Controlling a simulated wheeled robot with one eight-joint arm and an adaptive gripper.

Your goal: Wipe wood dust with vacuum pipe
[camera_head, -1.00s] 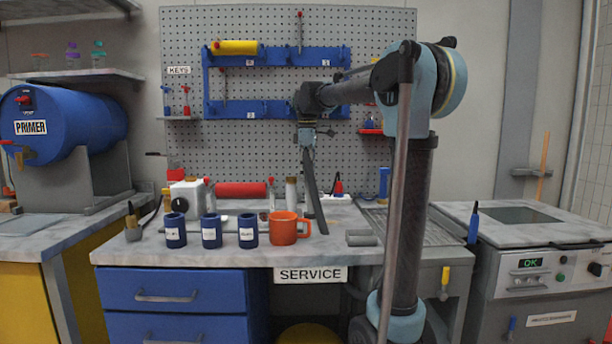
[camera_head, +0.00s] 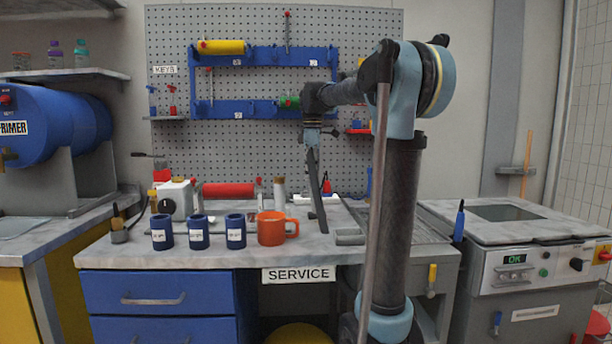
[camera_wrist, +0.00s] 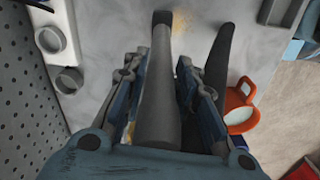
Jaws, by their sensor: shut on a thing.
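My gripper (camera_head: 312,140) hangs over the back part of the marble-topped workbench (camera_head: 250,250), right of the orange mug (camera_head: 272,228). It is shut on the dark grey vacuum pipe (camera_head: 315,185), which slants down toward the bench top. In the wrist view the pipe (camera_wrist: 158,95) runs between the two fingers, its far end over the bench surface. A faint yellowish patch that looks like wood dust (camera_wrist: 183,38) shows beside that end. A second dark length (camera_wrist: 219,55), perhaps the hose, lies right of the pipe. I cannot tell whether the pipe touches the bench.
Several blue labelled cups (camera_head: 198,232) stand left of the mug. A red cylinder (camera_head: 228,190) and a white box (camera_head: 175,198) are behind them. A white strip with round sockets (camera_wrist: 52,42) is close by in the wrist view. The pegboard (camera_head: 270,150) rises behind.

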